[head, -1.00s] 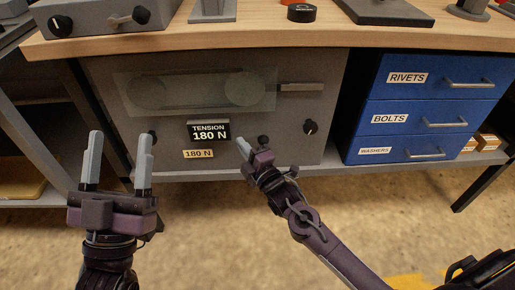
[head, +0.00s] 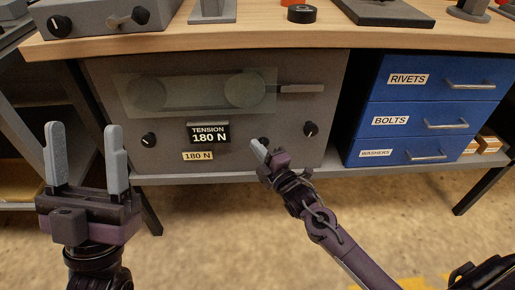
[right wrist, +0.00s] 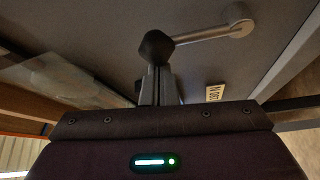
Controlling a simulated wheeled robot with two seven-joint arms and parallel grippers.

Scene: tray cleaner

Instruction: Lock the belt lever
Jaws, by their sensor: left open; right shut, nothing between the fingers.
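The belt lever shows in the right wrist view as a grey arm (right wrist: 203,34) running from a round pivot to a dark knob. In the head view, its dark knob (head: 263,140) shows low on the grey machine front, and the arm is hard to make out. My right gripper (head: 258,148) is shut and empty, with its tips close by the knob. In the right wrist view the closed fingers (right wrist: 156,80) end right below the knob; I cannot tell whether they touch. My left gripper (head: 86,155) is open and empty, left of the machine and apart from it.
The machine front (head: 230,165) carries a clear belt window (head: 195,93), a tension display (head: 209,133) reading 180 N, a 180 N label (head: 198,156) and two dials. Blue drawers (head: 430,105) stand at the right. A wooden bench top (head: 220,40) overhangs.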

